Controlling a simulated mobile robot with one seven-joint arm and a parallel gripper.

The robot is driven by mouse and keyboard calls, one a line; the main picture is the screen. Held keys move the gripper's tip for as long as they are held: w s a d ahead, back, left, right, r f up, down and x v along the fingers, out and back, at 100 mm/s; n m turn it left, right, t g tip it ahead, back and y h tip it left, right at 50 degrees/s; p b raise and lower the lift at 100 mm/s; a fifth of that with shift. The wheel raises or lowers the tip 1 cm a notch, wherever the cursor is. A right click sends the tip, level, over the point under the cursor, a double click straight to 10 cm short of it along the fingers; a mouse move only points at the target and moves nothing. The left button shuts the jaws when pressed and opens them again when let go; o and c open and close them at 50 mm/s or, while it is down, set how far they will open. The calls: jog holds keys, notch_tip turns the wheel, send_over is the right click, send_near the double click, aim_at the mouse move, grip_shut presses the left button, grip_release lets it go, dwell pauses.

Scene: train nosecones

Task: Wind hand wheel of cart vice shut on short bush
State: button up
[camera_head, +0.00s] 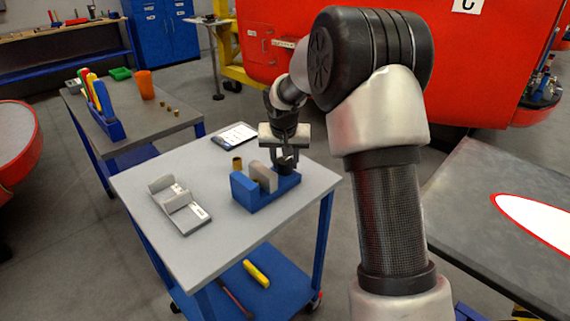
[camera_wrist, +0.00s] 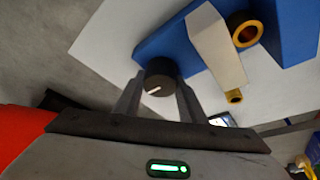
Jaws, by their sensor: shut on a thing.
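The blue cart vice (camera_head: 262,198) stands on the pale cart top, with a blue fixed jaw (camera_head: 243,191) and a grey moving jaw (camera_head: 265,175). In the wrist view, a brass bush (camera_wrist: 245,30) lies between the grey jaw (camera_wrist: 215,48) and the blue jaw (camera_wrist: 290,30); I cannot tell whether both touch it. A second, smaller-looking brass piece (camera_wrist: 234,97) shows beside the grey jaw. One brass piece (camera_head: 237,163) shows in the head view; which one is unclear. My gripper (camera_head: 286,155) is shut on the dark hand wheel (camera_wrist: 160,80), fingers on either side; its white mark is visible.
A grey fixture (camera_head: 180,206) lies left on the cart top and a tablet (camera_head: 234,136) behind the vice. The lower shelf carries a yellow tool (camera_head: 256,273). A bench (camera_head: 150,120) at the back left holds an orange cup (camera_head: 145,84) and small brass pieces.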

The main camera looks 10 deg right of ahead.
jog(key=shift+m, duration=0.3)
jog(key=o, duration=1.1)
jog(key=p+v, duration=0.2)
jog(key=v, duration=1.5)
jog(key=shift+s+a+r, duration=0.15)
jog(key=shift+s+a, duration=0.05)
jog(key=shift+a, duration=0.05)
